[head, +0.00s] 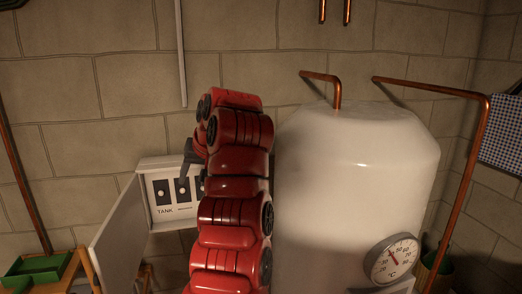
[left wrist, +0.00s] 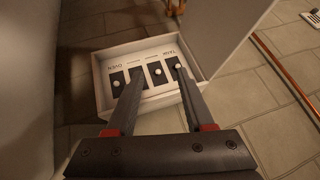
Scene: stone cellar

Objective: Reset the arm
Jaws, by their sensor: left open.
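My left arm, red with black joints, rises in the middle of the head view. Its dark left gripper (head: 188,158) is in front of a white switch box (head: 172,162), partly hidden behind the arm. In the left wrist view the gripper (left wrist: 159,70) has its two dark fingers spread, with nothing between them but the panel behind. The box (left wrist: 103,95) shows upside down there, with black switch plates, white knobs and the labels OVEN and TANK. The fingers cover part of the panel. I cannot tell whether a fingertip touches it. My right gripper is in neither view.
The box's door (head: 118,232) stands open to the left. A large white tank (head: 355,170) with a dial thermometer (head: 392,259) stands close on the arm's right. Copper pipes (head: 470,165) run beside it. A green tray (head: 38,270) is at lower left.

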